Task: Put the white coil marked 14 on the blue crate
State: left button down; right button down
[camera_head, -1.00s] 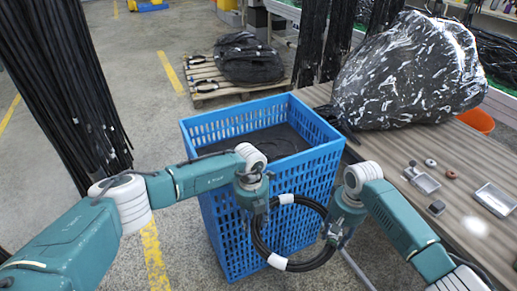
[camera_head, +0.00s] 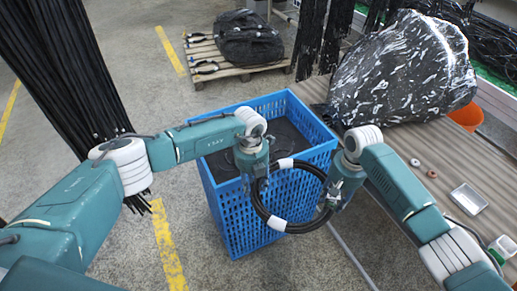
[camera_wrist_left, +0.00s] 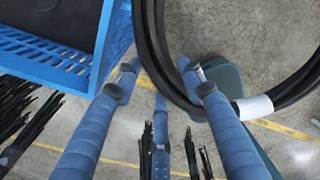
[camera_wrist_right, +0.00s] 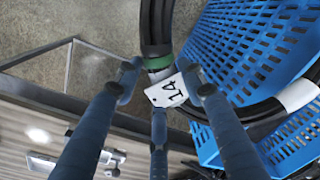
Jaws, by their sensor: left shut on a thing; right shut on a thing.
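A black hose coil (camera_head: 300,228) with white bands hangs between my two grippers, in front of the blue crate (camera_head: 237,216). My left gripper (camera_head: 258,178) is shut on the coil's left side. My right gripper (camera_head: 332,196) is shut on its right side. In the right wrist view a white tag (camera_wrist_right: 168,91) reading 14 hangs from the coil (camera_wrist_right: 157,30) by a green band. In the left wrist view the coil (camera_wrist_left: 153,45) passes between the fingers (camera_wrist_left: 155,72), with the crate (camera_wrist_left: 60,50) at upper left. The crate holds dark coils or a dark surface inside, partly hidden by my left arm.
A wooden table (camera_head: 420,150) at right bears a large wrapped black bundle (camera_head: 404,72), a metal tray (camera_head: 468,199) and small rings. Black hoses (camera_head: 60,75) hang at left. A pallet (camera_head: 205,52) with black bundles stands behind.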

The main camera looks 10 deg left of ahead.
aim_at(281, 151)
jog(key=i+j, duration=0.15)
jog(key=i, duration=0.25)
jog(key=i+j, duration=0.15)
jog(key=i, duration=0.3)
jog(key=i+j, duration=0.1)
jog(key=i, duration=0.3)
